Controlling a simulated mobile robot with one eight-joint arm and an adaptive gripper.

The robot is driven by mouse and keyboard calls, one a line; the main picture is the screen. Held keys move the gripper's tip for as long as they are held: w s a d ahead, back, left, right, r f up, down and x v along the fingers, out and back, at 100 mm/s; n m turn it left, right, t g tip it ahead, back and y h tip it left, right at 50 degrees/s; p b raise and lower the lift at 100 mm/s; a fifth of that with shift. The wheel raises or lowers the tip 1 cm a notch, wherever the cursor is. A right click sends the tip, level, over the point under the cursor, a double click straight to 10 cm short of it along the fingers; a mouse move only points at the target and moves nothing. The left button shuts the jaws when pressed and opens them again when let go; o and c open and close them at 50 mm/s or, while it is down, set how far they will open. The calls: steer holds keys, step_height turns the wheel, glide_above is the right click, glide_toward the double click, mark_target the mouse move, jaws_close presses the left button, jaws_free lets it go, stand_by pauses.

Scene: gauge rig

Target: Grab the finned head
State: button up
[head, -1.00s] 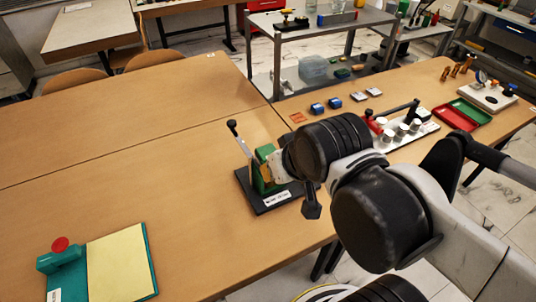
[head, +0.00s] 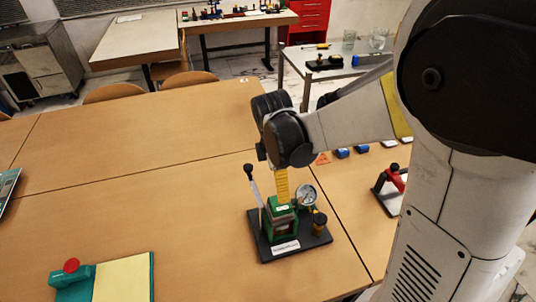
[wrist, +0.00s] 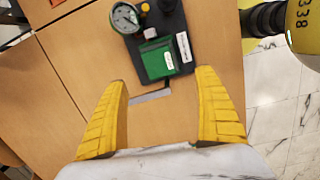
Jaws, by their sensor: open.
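The gauge rig stands on a black base (head: 262,247) on the wooden table. It carries a green block (head: 283,228), a round gauge (head: 306,195), a lever with a black knob (head: 250,173), and a dark-topped amber part (head: 319,222). I cannot tell which part is the finned head. In the head view, a yellow ridged finger of my gripper (head: 282,185) hangs down over the green block. In the wrist view, my gripper (wrist: 163,79) is open and empty, with the green block (wrist: 158,58) ahead between its fingers. The gauge (wrist: 125,17) lies farther up there.
A teal block with a red knob (head: 72,268) and a pale pad (head: 123,277) sit at the near left. My arm hides much of the right.

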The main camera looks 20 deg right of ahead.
steer(key=shift+w+d+f+n+g, duration=0.25)
steer(key=shift+w+f+n, duration=0.25)
steer(key=shift+f+n, duration=0.25)
step_height(320, 180, down, 6)
steer(key=shift+d+r+b, duration=0.15)
steer(key=shift+r+b, duration=0.1)
steer(key=shift+b, duration=0.5)
step_height(320, 180, down, 5)
steer(key=shift+d+f+b, duration=0.1)
steer(key=shift+b, duration=0.9)
steer(key=c, duration=1.4)
steer(key=shift+r, duration=0.2)
